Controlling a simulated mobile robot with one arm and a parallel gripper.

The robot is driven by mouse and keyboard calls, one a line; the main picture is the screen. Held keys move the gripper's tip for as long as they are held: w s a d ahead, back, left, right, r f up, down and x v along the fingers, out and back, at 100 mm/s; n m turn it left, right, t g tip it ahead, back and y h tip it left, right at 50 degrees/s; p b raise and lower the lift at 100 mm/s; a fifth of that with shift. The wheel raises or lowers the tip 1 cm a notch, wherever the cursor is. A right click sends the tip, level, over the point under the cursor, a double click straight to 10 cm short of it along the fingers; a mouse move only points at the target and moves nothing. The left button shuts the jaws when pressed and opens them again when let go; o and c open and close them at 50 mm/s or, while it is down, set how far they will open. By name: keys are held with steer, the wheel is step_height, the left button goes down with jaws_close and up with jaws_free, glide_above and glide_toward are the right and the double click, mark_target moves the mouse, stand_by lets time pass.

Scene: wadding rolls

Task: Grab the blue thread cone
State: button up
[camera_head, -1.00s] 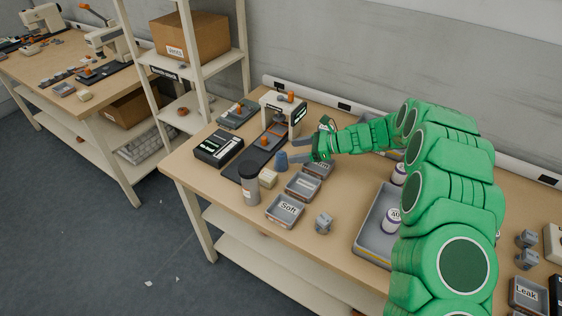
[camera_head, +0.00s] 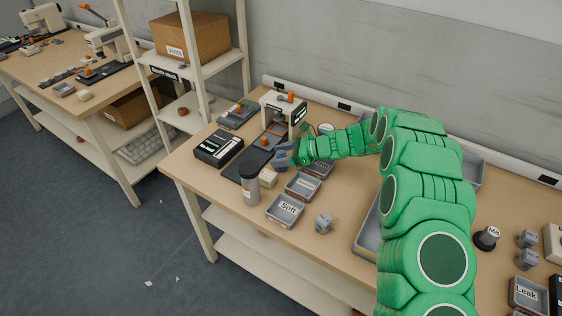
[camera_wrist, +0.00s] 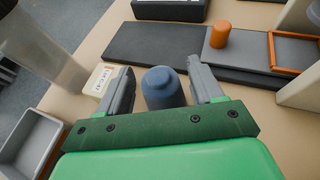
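The blue thread cone (camera_wrist: 162,90) stands upright on the table in the wrist view, between the two grey fingers of my gripper (camera_wrist: 162,88). A gap shows on each side of it, so the fingers are open around it and do not visibly touch it. In the head view my gripper (camera_head: 284,159) is low over the table beside the dark machine base, and its fingers mostly hide the cone there.
A clear cylinder with a dark lid (camera_head: 250,185) and a cream labelled block (camera_head: 268,179) stand close by. Grey trays, one marked Soft (camera_head: 285,211), lie in front. A dark mat (camera_wrist: 160,48) with an orange peg (camera_wrist: 220,36) lies just beyond the cone.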

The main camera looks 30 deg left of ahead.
mark_target(281, 153)
steer(key=c, duration=0.9)
steer(key=shift+r, duration=0.1)
steer(key=shift+r, duration=0.5)
step_height(281, 153, up, 2)
steer(key=shift+r, duration=0.25)
steer(key=s+d+r, duration=0.9)
steer(key=s, duration=0.1)
steer(key=shift+d+r, duration=0.15)
steer(key=shift+d, duration=0.15)
